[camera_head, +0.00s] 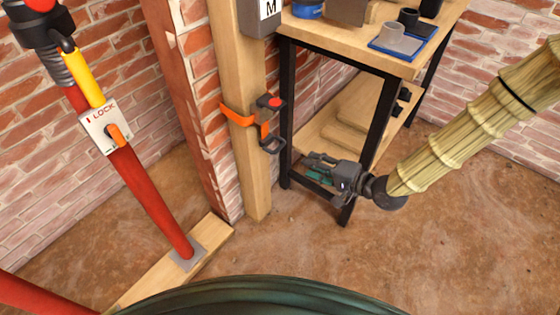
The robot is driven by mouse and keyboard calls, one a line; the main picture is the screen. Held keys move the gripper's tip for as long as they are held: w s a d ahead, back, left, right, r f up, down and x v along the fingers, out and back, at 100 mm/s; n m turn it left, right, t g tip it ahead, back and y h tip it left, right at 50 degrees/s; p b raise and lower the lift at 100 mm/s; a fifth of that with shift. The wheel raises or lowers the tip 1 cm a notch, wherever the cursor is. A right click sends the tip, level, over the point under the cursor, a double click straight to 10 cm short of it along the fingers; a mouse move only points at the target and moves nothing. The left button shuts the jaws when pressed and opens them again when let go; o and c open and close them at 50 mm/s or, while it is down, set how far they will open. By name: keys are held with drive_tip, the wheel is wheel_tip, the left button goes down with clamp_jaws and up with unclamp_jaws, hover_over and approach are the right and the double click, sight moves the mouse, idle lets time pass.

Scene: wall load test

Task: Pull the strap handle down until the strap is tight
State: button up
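An orange strap (236,116) goes around the wooden post (250,180). A dark buckle with a red button (271,103) sits on the strap at the post's right side. A dark loop-shaped strap handle (272,146) hangs below the buckle, next to a short orange strap end. My gripper (312,162) is to the right of the handle and a little lower in the picture, apart from it, with its fingers pointing left. It is small and dark against the shelf, so its finger gap is unclear. Nothing shows held in it.
A workbench (345,47) with black legs and a lower shelf stands right behind my gripper. A blue tray (396,48) with cups is on top. A red prop with a LOCK plate (105,127) leans at left on a wooden board (215,236). The floor (440,240) at right is clear.

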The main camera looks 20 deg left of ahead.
sight(280, 146)
drive_tip(key=shift+g+y, duration=0.3)
drive_tip(key=shift+y, duration=0.4)
drive_tip(key=shift+w+r+b+x, duration=0.2)
drive_tip(key=shift+b+x, duration=0.75)
drive_tip(key=shift+x, duration=1.3)
drive_tip(key=shift+w+r+b+x, duration=0.1)
drive_tip(key=shift+r+b+x, duration=0.15)
drive_tip(key=shift+b+x, duration=1.35)
drive_tip(key=shift+w+r+b+x, duration=0.1)
drive_tip(key=shift+r+b+x, duration=0.2)
drive_tip(key=shift+x, duration=2.55)
